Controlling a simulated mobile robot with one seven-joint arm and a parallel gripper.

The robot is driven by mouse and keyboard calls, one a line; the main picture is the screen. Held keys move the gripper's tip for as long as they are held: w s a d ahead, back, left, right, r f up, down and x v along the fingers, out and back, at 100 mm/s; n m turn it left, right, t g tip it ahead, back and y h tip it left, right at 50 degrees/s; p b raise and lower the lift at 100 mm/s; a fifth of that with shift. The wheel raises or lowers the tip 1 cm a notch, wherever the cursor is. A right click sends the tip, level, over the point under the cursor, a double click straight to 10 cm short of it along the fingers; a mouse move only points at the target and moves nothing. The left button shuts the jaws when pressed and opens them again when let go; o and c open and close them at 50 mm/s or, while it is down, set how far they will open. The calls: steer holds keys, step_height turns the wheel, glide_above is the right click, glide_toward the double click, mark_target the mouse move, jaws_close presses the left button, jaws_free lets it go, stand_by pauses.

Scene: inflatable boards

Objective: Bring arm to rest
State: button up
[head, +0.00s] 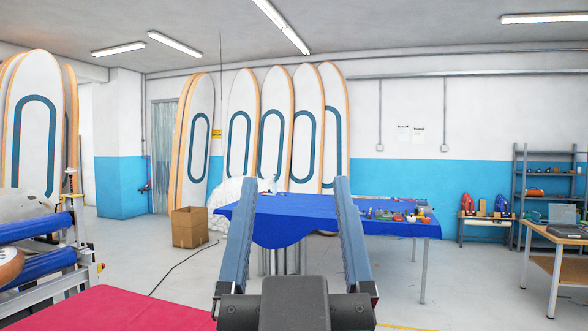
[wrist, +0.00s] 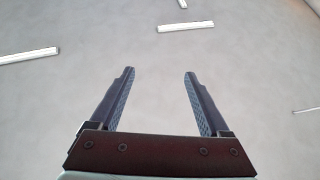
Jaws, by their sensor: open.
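My gripper (head: 340,186) is in the lower middle of the head view. Its two long blue-grey fingers stand wide apart and point up and away from me. Nothing is between the fingers. In the wrist view my gripper (wrist: 158,72) is also open and empty, seen against the grey ceiling with several lit lamps. The rest of my arm below the gripper is mostly out of frame.
A table with a blue cloth (head: 300,215) stands ahead, with several small items at its right. A red-topped surface (head: 120,308) is at front left, beside a machine with blue rollers (head: 40,228). A cardboard box (head: 189,228) and a wooden desk (head: 562,238) stand on the floor.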

steer(key=s+r+t, duration=0.2)
steer(key=s+r, duration=0.2)
steer(key=r, duration=0.1)
steer(key=shift+s, duration=0.35)
